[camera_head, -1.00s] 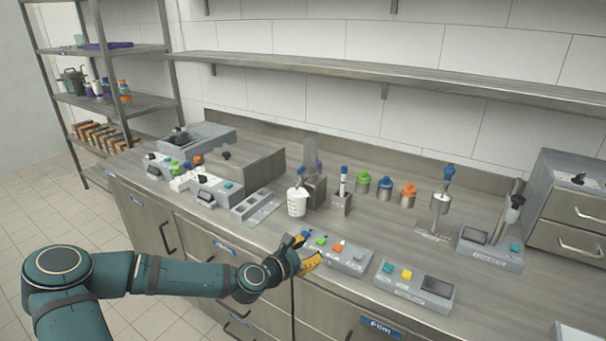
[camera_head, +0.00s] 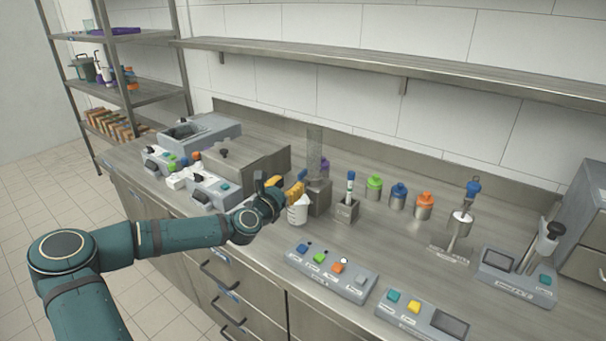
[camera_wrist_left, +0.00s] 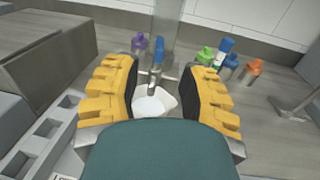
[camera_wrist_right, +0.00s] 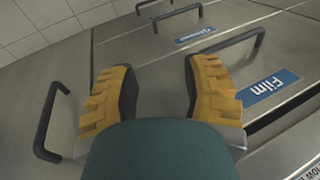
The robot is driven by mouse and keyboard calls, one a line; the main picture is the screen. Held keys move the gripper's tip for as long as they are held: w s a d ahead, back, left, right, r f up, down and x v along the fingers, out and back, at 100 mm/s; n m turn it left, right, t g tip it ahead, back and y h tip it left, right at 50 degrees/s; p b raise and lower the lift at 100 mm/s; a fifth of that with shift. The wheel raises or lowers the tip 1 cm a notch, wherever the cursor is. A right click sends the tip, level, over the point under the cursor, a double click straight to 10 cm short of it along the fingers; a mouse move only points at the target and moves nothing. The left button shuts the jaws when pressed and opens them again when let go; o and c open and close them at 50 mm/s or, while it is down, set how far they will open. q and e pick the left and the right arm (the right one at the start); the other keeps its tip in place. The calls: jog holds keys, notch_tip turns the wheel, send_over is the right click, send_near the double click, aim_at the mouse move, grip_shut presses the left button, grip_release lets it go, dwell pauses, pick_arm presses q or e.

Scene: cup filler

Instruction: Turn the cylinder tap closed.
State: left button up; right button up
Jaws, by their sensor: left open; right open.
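The clear cylinder (camera_head: 314,150) stands upright on a grey block (camera_head: 318,197) on the counter. In the left wrist view its tap, with a blue handle (camera_wrist_left: 158,46) and a dark spout (camera_wrist_left: 153,82), is between and beyond the fingertips. A white cup (camera_head: 298,212) stands under the spout; its mouth shows in the left wrist view (camera_wrist_left: 153,104). My left gripper (camera_head: 293,186) is open and empty, in front of the tap and above the cup; it hides the tap in the head view. My right gripper (camera_wrist_right: 158,75) is open and empty, facing the drawer fronts.
A holder with a blue-capped pen (camera_head: 351,183) and bottles with green (camera_head: 374,183), blue (camera_head: 399,191) and orange (camera_head: 424,202) caps stand right of the cylinder. A button panel (camera_head: 331,268) lies nearer the edge. A grey box (camera_head: 245,165) stands left. A "Film" drawer (camera_wrist_right: 272,86) faces the right wrist.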

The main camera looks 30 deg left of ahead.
aim_at(299, 175)
pick_arm(q)
jog(key=w, duration=0.8)
jog(key=shift+w+a+b, duration=0.15)
jog(key=shift+a+b, duration=0.05)
jog(key=shift+b, duration=0.15)
jog(key=shift+c, duration=0.4)
grip_shut()
